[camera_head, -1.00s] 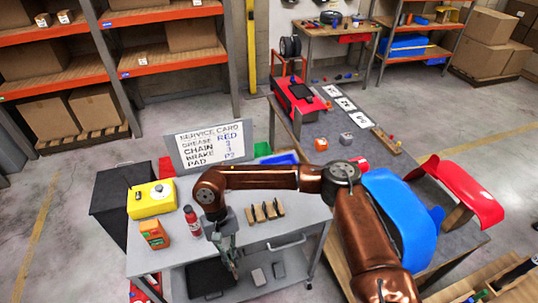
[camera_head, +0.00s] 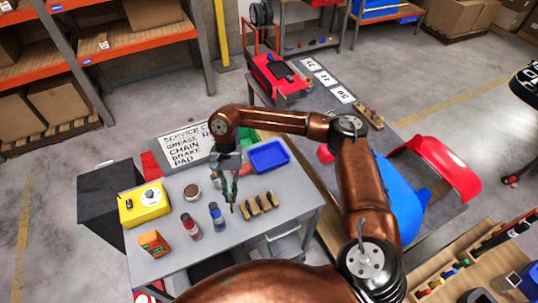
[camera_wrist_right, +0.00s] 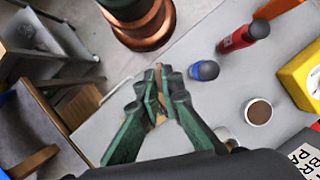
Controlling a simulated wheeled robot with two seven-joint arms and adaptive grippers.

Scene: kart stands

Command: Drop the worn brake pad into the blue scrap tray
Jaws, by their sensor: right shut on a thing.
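My right gripper (camera_head: 232,205) is over the grey cart top, left of a row of tan-and-dark blocks (camera_head: 260,203). In the right wrist view its green fingers (camera_wrist_right: 160,80) are closed around a small tan-brown piece (camera_wrist_right: 160,118), which looks like the worn brake pad. Most of it is hidden by the fingers. The blue scrap tray (camera_head: 268,156) sits at the back right of the cart top, behind and right of the gripper. It looks empty. My left gripper is not in view.
A blue bottle (camera_head: 217,216) and red bottle (camera_head: 191,226) stand close left of the gripper, with a brown-topped cup (camera_head: 192,192). A yellow box (camera_head: 145,203), orange container (camera_head: 153,243) and service card (camera_head: 186,147) are farther left. A green tray (camera_head: 245,140) lies behind.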

